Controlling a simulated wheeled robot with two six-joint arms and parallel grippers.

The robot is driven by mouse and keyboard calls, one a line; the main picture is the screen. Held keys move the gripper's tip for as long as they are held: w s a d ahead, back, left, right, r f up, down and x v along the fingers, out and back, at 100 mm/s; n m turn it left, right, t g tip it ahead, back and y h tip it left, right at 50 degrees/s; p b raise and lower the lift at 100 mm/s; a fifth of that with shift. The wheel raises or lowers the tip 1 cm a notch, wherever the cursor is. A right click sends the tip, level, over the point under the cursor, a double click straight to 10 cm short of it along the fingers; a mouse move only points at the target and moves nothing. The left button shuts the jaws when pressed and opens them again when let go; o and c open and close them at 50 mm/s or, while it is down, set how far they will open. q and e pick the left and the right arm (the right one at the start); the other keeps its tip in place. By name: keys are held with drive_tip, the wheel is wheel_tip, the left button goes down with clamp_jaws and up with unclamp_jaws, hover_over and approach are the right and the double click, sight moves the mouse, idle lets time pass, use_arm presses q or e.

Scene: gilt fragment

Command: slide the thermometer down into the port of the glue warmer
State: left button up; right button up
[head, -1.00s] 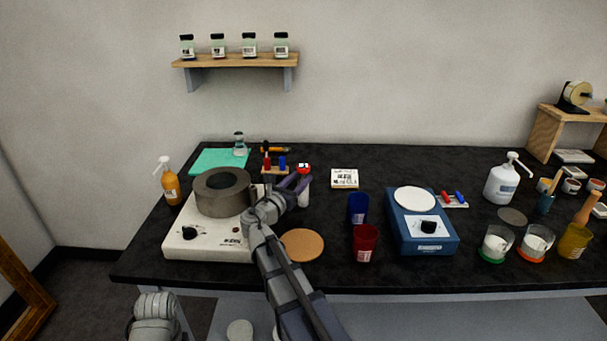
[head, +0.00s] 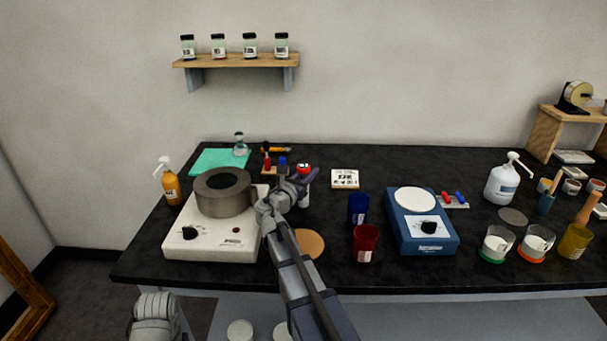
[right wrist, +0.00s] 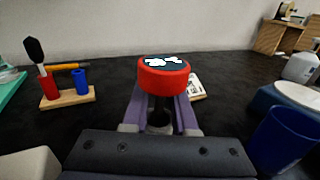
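The thermometer has a round red head with a dark and white face (right wrist: 163,75) in the right wrist view. Its dark stem runs down between my right fingers. In the head view its red head (head: 304,168) shows above a pale holder, just behind my right gripper (head: 306,184). That gripper (right wrist: 160,112) is open, with one purple finger on each side of the stem and a gap between them. The glue warmer (head: 205,241) is a white box with a grey round pot (head: 224,200), left of my right arm. I cannot make out its port. My left gripper is out of view.
A rack with a red and a blue tube (right wrist: 68,98) stands left of the thermometer. A cork disc (head: 311,244) lies partly behind my right arm. A blue cup (head: 357,208), a red cup (head: 365,243) and a blue scale (head: 424,238) stand to the right.

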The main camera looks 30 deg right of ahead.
clamp_jaws()
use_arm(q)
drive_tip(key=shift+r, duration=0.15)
use_arm(e)
drive_tip(key=shift+r, duration=0.1)
